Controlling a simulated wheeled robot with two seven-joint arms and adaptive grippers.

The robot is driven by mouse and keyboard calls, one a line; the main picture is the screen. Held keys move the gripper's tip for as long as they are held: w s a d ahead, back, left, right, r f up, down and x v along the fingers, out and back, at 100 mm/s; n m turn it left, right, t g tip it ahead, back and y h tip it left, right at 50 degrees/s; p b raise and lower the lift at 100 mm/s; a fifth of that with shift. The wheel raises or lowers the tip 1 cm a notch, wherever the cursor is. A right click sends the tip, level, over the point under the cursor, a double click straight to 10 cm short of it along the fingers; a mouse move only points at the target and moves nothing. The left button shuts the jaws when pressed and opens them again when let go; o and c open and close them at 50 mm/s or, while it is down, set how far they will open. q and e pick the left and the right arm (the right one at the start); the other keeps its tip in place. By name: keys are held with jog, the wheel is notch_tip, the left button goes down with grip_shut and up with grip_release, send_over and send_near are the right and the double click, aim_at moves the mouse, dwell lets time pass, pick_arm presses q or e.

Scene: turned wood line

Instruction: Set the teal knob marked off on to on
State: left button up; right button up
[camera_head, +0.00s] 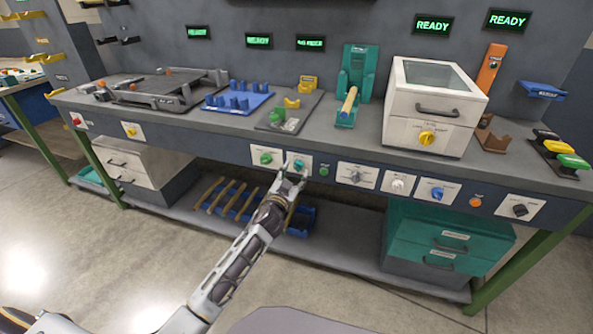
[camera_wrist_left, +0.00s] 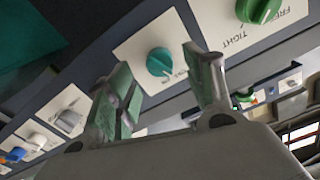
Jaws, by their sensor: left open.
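The teal knob (camera_head: 298,164) sits on a white plate on the bench's front panel, right of a green knob. In the left wrist view the teal knob (camera_wrist_left: 159,62) shows between and beyond my fingertips, with a narrow ridge across its face. Its plate lettering is partly hidden by a finger and cannot be read. My left gripper (camera_head: 291,177) is just below and in front of the knob; in the wrist view the left gripper (camera_wrist_left: 158,82) has its two green-padded fingers apart, with nothing between them. I cannot tell whether a finger touches the plate. My right gripper is not in view.
The green knob (camera_wrist_left: 258,9), marked FREE and TIGHT, is close beside. A small green button (camera_head: 324,171) and a grey knob (camera_head: 355,176) are to the right. A lower shelf with a blue bin (camera_head: 301,221) lies beneath. Open floor is in front.

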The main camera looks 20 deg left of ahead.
aim_at(297, 169)
pick_arm(q)
jog(key=shift+w, duration=1.6)
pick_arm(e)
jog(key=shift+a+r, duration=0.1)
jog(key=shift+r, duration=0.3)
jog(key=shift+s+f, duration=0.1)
pick_arm(q)
jog(key=shift+c, duration=0.4)
jog(key=c, duration=0.9)
jog(key=shift+c, duration=0.2)
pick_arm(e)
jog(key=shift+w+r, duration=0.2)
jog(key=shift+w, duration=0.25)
